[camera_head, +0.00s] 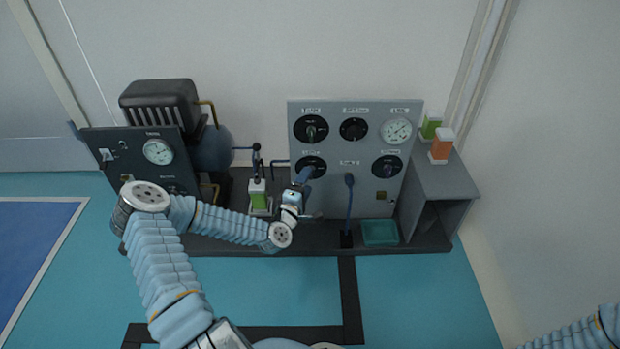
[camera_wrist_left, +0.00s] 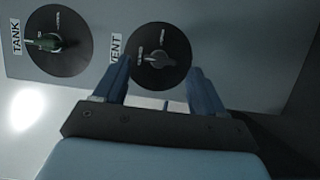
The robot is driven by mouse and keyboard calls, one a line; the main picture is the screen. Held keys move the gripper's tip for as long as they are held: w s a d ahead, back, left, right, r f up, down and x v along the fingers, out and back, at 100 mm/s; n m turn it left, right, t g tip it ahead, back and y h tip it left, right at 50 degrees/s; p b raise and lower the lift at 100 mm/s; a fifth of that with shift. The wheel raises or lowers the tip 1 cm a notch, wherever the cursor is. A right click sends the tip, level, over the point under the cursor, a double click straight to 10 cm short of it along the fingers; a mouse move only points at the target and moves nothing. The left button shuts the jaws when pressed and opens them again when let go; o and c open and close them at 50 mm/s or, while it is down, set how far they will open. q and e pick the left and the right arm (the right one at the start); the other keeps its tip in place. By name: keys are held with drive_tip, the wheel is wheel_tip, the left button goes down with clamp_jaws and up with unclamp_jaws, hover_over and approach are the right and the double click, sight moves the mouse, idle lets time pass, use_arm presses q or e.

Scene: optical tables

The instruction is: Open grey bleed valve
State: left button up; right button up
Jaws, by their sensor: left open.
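The grey valve knob (camera_wrist_left: 160,60) sits on a round black dial labelled VENT in the left wrist view. In the head view this dial (camera_head: 316,161) is at the lower left of the grey panel, partly covered by my gripper. My left gripper (camera_head: 305,173) is in front of it. My right gripper is out of view; only part of my right arm shows at the lower right.
A green-handled TANK valve (camera_wrist_left: 45,42) is beside VENT. The panel (camera_head: 342,190) carries other dials and a gauge (camera_head: 396,130). A blue hose (camera_head: 349,205) hangs from it. A compressor (camera_head: 160,103) stands left. A teal tray (camera_head: 380,232) lies below right. Floor in front is free.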

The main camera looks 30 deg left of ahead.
use_arm(q)
drive_tip(key=w, duration=0.3)
drive_tip(key=shift+w+a, duration=0.25)
drive_tip(key=shift+a, duration=0.05)
drive_tip(key=c, duration=1.1)
drive_tip(key=shift+o, duration=0.2)
